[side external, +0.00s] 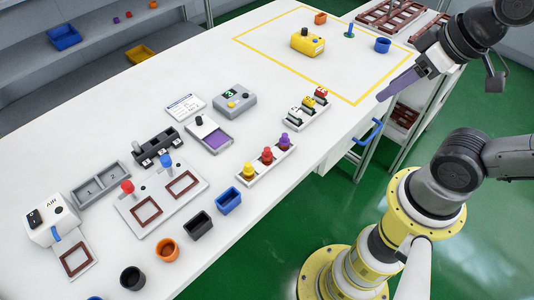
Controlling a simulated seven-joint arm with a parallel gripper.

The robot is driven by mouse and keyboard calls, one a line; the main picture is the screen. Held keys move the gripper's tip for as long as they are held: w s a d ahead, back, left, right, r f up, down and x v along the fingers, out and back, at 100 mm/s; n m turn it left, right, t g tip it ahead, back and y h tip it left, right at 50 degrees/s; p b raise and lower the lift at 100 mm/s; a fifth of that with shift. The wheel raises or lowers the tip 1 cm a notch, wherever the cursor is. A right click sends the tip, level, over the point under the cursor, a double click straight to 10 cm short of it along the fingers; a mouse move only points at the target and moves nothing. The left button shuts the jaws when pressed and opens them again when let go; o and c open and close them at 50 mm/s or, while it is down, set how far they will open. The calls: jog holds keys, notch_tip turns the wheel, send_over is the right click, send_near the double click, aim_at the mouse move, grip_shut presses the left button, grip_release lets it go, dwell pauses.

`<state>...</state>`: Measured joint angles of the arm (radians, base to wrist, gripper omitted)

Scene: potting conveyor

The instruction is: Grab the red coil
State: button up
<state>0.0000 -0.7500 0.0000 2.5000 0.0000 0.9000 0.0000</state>
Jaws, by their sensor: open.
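A small red coil-like piece (267,155) stands upright in the middle of a white holder (244,182) near the front edge of the table. A yellow piece (248,170) stands to its left and a purple piece (284,141) to its right in the same holder. My gripper (383,96), with long purple fingers, is in the air at the upper right, well apart from the red piece. Nothing shows between the fingers; the gap between them is hard to see from this side.
A second rack (293,120) with coloured-top parts stands behind the holder. A blue bin (229,201), black bin (198,225) and orange cup (167,249) line the front left. A yellow device (307,42) sits inside the yellow-taped area. White table is clear between rack and tape.

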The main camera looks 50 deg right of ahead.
dwell(0.4)
jog(key=shift+o, duration=1.2)
